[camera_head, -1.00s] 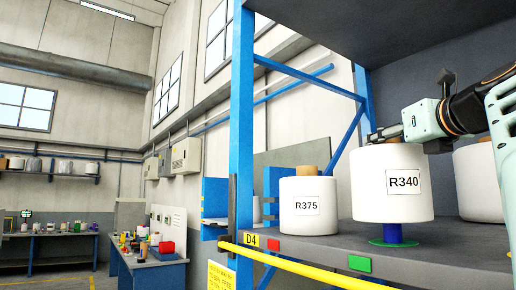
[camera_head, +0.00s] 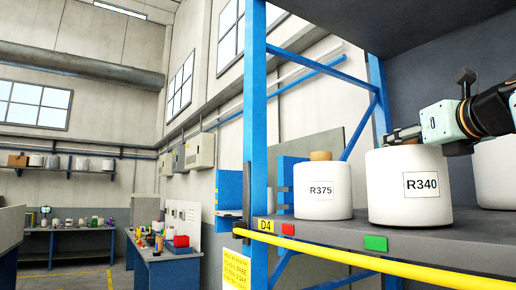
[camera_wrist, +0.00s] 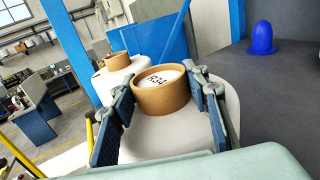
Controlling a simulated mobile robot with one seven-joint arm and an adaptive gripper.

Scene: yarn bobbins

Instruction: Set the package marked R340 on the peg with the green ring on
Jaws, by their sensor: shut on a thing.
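The white package marked R340 (camera_head: 420,186) stands upright at the front of the grey shelf, to the right of package R375 (camera_head: 323,190). The peg and the green ring under it are hidden; its base appears down at the shelf level. My gripper (camera_head: 404,135) is at its top. In the wrist view, my gripper's fingers (camera_wrist: 166,92) are on both sides of the brown core tube (camera_wrist: 163,98) of R340, shut on it. A green tag (camera_head: 376,243) is on the shelf edge in front of R340.
Another white package (camera_head: 494,172) stands at the right, partly behind my arm. A bare blue peg (camera_wrist: 262,38) stands on the shelf in the wrist view. A blue post (camera_head: 255,110) and a yellow rail (camera_head: 340,262) border the shelf. A red tag (camera_head: 288,230) is below R375.

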